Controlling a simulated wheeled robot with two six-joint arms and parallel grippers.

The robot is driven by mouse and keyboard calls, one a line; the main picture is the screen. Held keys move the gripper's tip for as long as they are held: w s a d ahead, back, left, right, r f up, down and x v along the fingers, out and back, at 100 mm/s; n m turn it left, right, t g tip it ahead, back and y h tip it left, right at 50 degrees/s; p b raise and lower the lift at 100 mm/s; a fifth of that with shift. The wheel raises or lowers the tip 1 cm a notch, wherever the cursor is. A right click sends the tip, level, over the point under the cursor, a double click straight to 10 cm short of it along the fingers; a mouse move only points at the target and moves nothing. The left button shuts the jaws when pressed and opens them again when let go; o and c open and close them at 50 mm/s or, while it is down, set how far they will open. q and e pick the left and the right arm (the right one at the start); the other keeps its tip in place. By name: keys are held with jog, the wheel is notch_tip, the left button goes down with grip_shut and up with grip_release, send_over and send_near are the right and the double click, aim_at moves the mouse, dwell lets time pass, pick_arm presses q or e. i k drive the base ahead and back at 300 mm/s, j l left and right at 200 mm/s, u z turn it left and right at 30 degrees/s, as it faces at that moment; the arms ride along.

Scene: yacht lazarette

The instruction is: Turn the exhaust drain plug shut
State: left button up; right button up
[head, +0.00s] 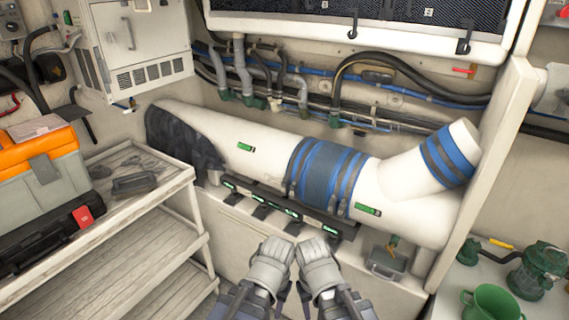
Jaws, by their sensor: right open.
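The large white exhaust pipe (262,150) runs across the middle, with a blue clamped sleeve (325,175) and a branch rising at the right. A small brass-coloured fitting (392,243), which looks like the drain plug, hangs under the pipe's right part. Its turn position is too small to tell. A grey tray (388,272) sits just below it. My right gripper (318,246) is open and empty, low in the middle, left of the fitting and apart from it. My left gripper (276,245) is beside it at the left; its finger gap cannot be made out.
A dark rail (330,229) with green marks runs under the pipe, close beyond the grippers. Shelves (150,245) with an orange-topped toolbox (40,160) stand at the left. A white post (487,165) stands right of the fitting.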

aim_at(389, 250)
jog(key=z, duration=0.8)
jog(key=k+j+z, duration=0.15)
jog(key=z, duration=0.6)
jog(key=k, duration=0.25)
